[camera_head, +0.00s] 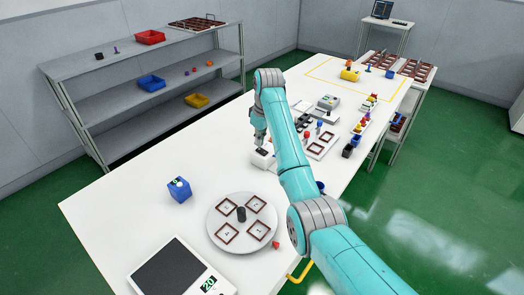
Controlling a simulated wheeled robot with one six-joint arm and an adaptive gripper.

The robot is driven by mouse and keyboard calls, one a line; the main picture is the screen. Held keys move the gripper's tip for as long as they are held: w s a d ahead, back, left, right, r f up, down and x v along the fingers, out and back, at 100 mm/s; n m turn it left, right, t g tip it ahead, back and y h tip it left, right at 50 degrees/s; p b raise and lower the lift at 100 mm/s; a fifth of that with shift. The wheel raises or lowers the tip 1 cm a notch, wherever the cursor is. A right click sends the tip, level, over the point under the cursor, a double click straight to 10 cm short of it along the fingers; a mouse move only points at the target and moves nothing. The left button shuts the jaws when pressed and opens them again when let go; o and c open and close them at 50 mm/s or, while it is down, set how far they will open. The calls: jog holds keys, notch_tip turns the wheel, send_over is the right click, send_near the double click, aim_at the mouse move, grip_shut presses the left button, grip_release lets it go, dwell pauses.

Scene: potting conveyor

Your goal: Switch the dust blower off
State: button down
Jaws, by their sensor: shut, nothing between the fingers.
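My gripper (261,142) points down over the white work table and is shut with nothing seen in it. Just below it is a small white box with a dark top (262,160); a gap or contact between them cannot be told at this size. A blue box (179,191) with a white round part and a small green mark stands alone on the near left of the table. A grey device (328,102) stands farther back, behind my arm. No label shows which of these is the dust blower, and no switch position can be read.
A round turntable (224,246) with several square frames and a dark hub sits near the front, beside a scale (148,287) reading 20. Trays and coloured parts crowd the table right of my arm. Grey shelving (135,70) stands at the left. The table's left middle is clear.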

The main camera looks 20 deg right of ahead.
aim_at(259, 149)
jog(key=shift+f, duration=1.05)
dwell(0.6)
jog(key=shift+r, duration=3.55)
jog(key=shift+w, duration=0.1)
